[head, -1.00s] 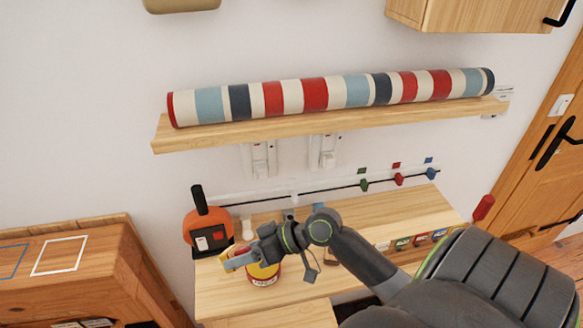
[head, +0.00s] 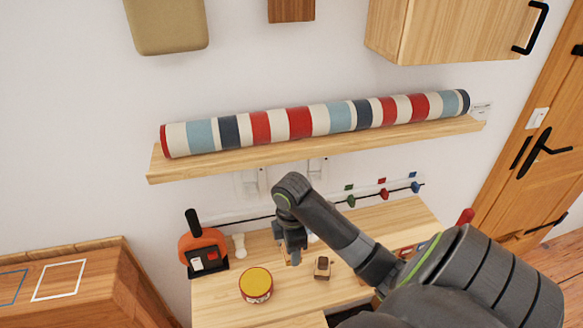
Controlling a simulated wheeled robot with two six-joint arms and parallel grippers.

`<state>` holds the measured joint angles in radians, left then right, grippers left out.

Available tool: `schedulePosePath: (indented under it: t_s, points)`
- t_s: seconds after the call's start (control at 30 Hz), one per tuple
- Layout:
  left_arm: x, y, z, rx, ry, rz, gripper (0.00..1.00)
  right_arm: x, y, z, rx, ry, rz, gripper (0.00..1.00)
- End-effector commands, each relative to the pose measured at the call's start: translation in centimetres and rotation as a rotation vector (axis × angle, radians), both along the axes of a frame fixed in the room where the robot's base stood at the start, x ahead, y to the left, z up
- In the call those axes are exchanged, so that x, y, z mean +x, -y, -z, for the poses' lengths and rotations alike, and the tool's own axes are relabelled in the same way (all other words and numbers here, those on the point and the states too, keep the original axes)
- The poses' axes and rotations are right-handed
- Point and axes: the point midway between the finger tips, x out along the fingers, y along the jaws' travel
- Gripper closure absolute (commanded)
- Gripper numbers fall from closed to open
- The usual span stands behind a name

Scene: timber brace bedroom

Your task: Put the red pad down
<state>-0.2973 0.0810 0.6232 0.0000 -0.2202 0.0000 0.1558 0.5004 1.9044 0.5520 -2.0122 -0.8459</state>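My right gripper (head: 294,256) points down over the wooden worktop (head: 225,293), between a yellow-lidded tin with a red side (head: 256,285) and a small wooden block with a dark top (head: 322,268). Its fingertips are small and partly merge with a pale wooden piece behind them. I cannot tell whether they are open or hold anything. No red pad can be made out for certain. A small red patch (head: 405,251) shows beside my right arm, which covers much of that area. My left gripper is out of view.
An orange and black item with a handle (head: 204,248) and a white peg-like piece (head: 239,246) stand at the back left. A shelf (head: 160,170) with a striped roll (head: 341,118) hangs above. Green, red and blue clips line a rail (head: 383,193). The worktop's front left is clear.

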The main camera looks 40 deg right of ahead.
Motion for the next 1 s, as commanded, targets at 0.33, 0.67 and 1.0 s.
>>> schedulePosePath:
  t_s: [0.33, 0.67, 1.0]
  points:
    - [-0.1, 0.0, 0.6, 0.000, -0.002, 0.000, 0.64, 0.0, -0.1, 0.6, 0.002, 0.001, 0.001, 0.64]
    - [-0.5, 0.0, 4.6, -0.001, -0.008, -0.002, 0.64, 0.0, -0.1, 4.6, 0.003, 0.001, 0.001, 0.64]
    - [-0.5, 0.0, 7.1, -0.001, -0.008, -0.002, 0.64, -0.1, -0.1, 8.4, 0.004, -0.003, 0.002, 0.64]
